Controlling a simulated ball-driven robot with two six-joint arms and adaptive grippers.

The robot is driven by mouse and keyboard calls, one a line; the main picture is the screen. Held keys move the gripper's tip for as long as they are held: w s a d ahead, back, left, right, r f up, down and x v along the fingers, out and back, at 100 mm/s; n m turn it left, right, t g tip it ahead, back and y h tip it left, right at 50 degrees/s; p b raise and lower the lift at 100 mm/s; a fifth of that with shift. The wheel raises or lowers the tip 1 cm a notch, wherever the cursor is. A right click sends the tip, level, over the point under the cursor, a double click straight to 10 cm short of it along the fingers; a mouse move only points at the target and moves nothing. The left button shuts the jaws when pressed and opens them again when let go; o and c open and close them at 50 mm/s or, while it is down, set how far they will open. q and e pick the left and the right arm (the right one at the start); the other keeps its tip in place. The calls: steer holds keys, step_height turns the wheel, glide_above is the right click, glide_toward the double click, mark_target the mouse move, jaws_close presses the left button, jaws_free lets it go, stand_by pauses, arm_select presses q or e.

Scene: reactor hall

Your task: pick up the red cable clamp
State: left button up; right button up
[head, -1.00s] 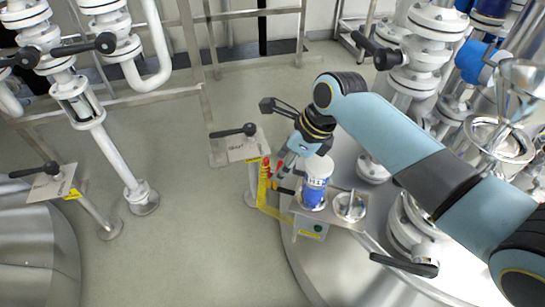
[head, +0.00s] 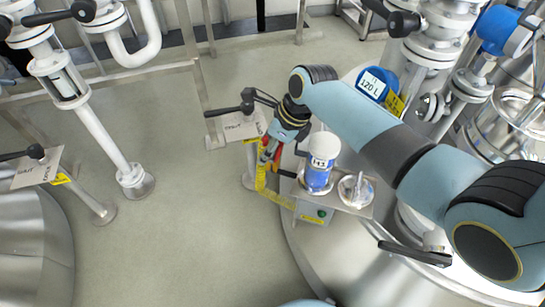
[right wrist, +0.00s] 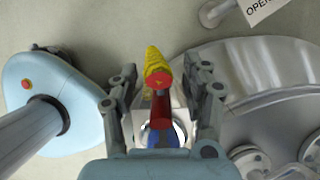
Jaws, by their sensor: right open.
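The red cable clamp (right wrist: 161,108) shows in the right wrist view as a red upright shape between my right gripper's fingers. A yellow piece (right wrist: 156,62) is just beyond its upper end. My right gripper (right wrist: 160,82) is open, with one finger on each side of the clamp and visible gaps. In the head view my right gripper (head: 272,152) points down at the yellow rack (head: 265,190) on the side of the small steel shelf. The clamp is partly hidden there by the gripper. My left gripper is not in view.
A blue and white jar (head: 319,172) and a steel lidded cup (head: 355,190) stand on the shelf (head: 335,203) close to the right of my gripper. A labelled lever valve (head: 237,122) is close on the left. Open floor lies further left.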

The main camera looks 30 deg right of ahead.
steer(key=shift+w+a+f, duration=0.15)
steer(key=shift+w+f, duration=0.05)
steer(key=shift+f, duration=0.45)
jaws_close()
